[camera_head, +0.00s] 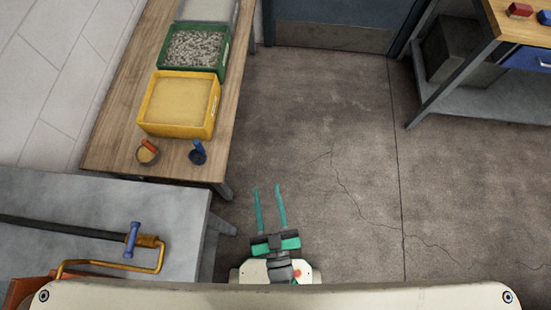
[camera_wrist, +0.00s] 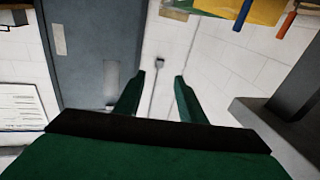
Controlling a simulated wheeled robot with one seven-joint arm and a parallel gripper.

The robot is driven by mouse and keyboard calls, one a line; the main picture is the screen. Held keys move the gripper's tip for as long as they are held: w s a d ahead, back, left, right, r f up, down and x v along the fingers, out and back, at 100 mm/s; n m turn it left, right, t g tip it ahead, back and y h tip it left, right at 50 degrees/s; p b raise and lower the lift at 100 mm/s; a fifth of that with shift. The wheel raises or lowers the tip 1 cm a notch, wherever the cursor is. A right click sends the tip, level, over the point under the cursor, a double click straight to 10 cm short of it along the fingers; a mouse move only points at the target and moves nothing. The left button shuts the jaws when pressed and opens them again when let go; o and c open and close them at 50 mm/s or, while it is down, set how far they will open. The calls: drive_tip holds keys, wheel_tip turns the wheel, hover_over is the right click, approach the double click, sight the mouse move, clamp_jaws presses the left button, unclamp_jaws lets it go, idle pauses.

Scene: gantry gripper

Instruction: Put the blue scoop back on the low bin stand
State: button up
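In the wrist view a blue handle (camera_wrist: 243,14) and an orange handle (camera_wrist: 288,21) show at the top right. My gripper (camera_head: 267,188) is open and empty, over the floor to the right of the stand's front corner and apart from the scoops. Its two fingers also show in the wrist view (camera_wrist: 160,76), with nothing between them.
A yellow bin (camera_head: 178,133), a green bin of grey pieces (camera_head: 195,48) and a grey bin (camera_head: 207,9) line the stand. A grey bench (camera_head: 60,195) at left holds a black bar and an orange-and-blue tool (camera_head: 133,240). Another workbench (camera_head: 480,75) stands at far right. The middle floor is clear.

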drive_tip(key=s+d+r+m+g+h, duration=0.2)
drive_tip(key=s+r+m+g+h, duration=0.1)
drive_tip(key=s, duration=0.4)
drive_tip(key=shift+s+d+r, duration=0.2)
drive_tip(key=shift+d+r, duration=0.05)
drive_tip(key=shift+r, duration=0.05)
drive_tip(key=shift+w, duration=0.1)
drive_tip(key=shift+c, duration=0.6)
